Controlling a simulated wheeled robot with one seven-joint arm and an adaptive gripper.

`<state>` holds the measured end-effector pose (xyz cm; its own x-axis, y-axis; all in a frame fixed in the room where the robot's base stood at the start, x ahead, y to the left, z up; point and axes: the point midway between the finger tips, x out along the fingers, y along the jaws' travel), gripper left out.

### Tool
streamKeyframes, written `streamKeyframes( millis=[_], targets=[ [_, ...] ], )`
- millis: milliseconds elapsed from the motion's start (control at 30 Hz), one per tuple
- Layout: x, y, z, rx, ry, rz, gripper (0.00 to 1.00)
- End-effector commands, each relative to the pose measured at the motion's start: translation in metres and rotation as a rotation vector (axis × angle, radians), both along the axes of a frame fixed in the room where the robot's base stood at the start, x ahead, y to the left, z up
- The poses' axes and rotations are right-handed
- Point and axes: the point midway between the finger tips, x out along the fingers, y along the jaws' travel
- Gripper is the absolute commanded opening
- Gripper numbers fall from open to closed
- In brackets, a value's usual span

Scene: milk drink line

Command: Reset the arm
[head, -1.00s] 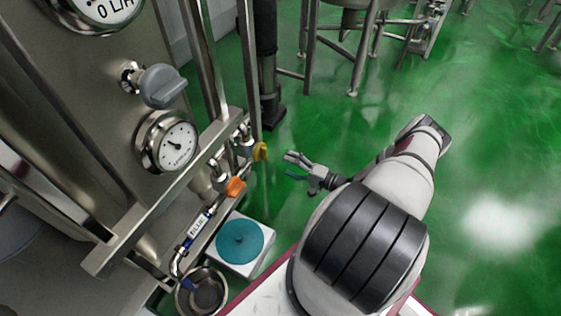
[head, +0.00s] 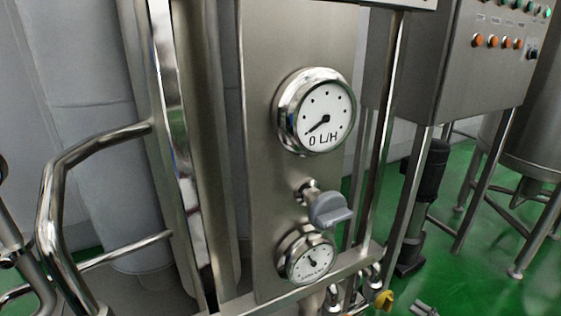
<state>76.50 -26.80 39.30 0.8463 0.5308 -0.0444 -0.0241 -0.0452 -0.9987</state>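Only the fingertips of my gripper (head: 424,308) show, at the bottom edge of the head view, right of the yellow valve handle (head: 384,299). They look apart, with nothing seen between them. The rest of my gripper and my arm are below the picture.
A steel panel carries a large flow gauge (head: 316,111) reading 0 L/H, a grey knob (head: 330,209) and a smaller gauge (head: 306,256). A control cabinet (head: 455,65) stands at the right. Bent steel pipes (head: 60,200) are at the left. Green floor (head: 480,270) is open at the lower right.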

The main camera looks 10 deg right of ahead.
Motion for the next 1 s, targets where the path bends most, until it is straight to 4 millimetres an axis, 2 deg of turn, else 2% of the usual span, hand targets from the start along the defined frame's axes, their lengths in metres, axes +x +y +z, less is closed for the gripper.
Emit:
streamKeyframes(
  millis=[33, 100, 333, 500, 767, 1000],
  targets=[
    [0.008, 0.005, 0.023, -0.022, 0.013, 0.073, 0.77],
    [0.014, 0.014, 0.050, -0.040, 0.039, 0.163, 0.77],
    [0.026, 0.055, 0.134, -0.115, 0.145, 0.438, 0.77],
    [0.024, 0.090, 0.194, -0.194, 0.242, 0.613, 0.77],
    [0.005, 0.149, 0.277, -0.350, 0.401, 0.827, 0.77],
    [-0.032, 0.201, 0.343, -0.526, 0.544, 0.957, 0.77]
  ],
)
